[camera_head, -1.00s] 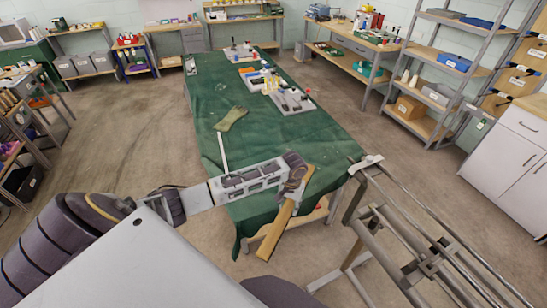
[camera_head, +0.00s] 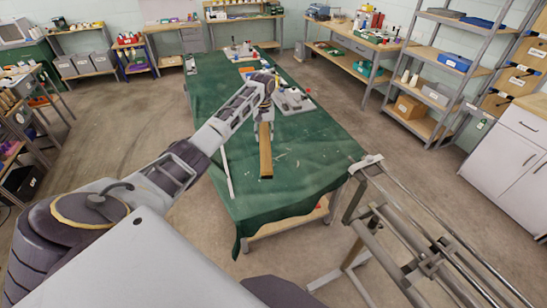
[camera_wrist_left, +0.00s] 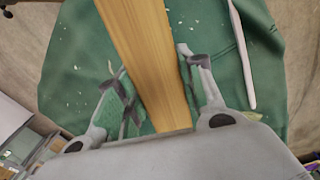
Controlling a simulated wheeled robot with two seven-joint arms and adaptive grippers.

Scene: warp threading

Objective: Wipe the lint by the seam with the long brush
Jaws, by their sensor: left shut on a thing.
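My left gripper (camera_head: 265,108) is over the middle of the green-covered table (camera_head: 300,185). It is shut on the long wooden brush (camera_head: 266,152), which points toward the table's near edge. The wrist view also shows the brush (camera_wrist_left: 150,60) between the fingers (camera_wrist_left: 155,82). Its bristles are hidden, and I cannot tell whether it touches the cloth. Pale lint flecks (camera_head: 281,156) lie on the cloth just right of the brush; more flecks (camera_wrist_left: 80,96) show in the wrist view. I cannot make out the seam clearly. My right gripper is out of view.
A thin white strip (camera_head: 226,165) lies left of the brush, also in the wrist view (camera_wrist_left: 242,55). A grey tray with items (camera_head: 293,102) stands beyond the gripper. A metal frame (camera_head: 400,230) stands off the table's near right corner. The near cloth is largely clear.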

